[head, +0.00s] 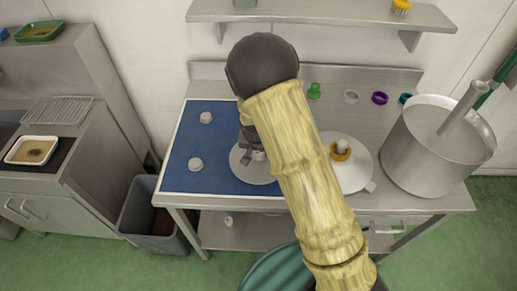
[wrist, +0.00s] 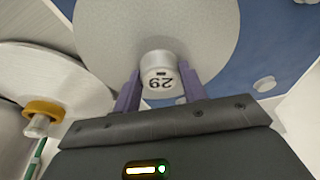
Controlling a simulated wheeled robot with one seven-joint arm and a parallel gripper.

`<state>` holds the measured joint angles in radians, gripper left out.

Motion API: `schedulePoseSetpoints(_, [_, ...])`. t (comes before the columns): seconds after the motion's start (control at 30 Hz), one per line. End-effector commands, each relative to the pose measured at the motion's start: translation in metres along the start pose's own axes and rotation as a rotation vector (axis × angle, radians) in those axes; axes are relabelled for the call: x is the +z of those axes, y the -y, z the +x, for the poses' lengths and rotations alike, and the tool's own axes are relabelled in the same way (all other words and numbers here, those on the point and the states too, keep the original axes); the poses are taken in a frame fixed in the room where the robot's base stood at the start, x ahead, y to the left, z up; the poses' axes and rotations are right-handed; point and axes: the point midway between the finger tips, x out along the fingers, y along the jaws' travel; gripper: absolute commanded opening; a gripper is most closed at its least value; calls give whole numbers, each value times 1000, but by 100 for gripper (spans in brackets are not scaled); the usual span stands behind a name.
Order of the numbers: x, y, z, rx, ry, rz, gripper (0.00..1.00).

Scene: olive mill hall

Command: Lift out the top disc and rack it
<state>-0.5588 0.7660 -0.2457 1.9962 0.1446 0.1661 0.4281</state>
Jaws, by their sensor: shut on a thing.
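My gripper (head: 257,153) is shut on the pale knob of a round grey disc (head: 262,178), over the blue mat (head: 225,182). In the wrist view, the two purple fingers of my gripper (wrist: 160,88) stand on either side of the knob (wrist: 158,62), which bears a dark number, upside down. The disc (wrist: 110,25) spreads out beyond it. I cannot tell how far the disc is above the mat. A second pale disc (head: 357,172) lies to the right, with an orange ring (head: 340,155) around its knob; my arm partly covers it. No rack is clearly identifiable.
Two small white knobs (head: 206,117) (head: 195,164) stand on the mat's left. A large steel pot (head: 438,145) stands at the table's right end. A green piece (head: 314,91) and several rings, one purple (head: 379,98), line the back. A wall shelf (head: 330,14) hangs above.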

Motion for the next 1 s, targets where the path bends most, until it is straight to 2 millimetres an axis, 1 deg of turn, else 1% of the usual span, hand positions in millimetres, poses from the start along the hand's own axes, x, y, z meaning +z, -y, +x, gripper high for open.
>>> schedulePoseSetpoints(0.03, [1, 0, 7, -1, -1, 1, 6])
schedulePoseSetpoints(0.1, [3, 0, 12, -1, -2, 1, 6])
schedulePoseSetpoints(0.43, [10, 2, 34, -2, -1, -4, 6])
schedulePoseSetpoints(0.57, [11, 3, 37, -3, -2, -6, 6])
schedulePoseSetpoints(1.0, [10, 1, 38, -1, -2, -1, 6])
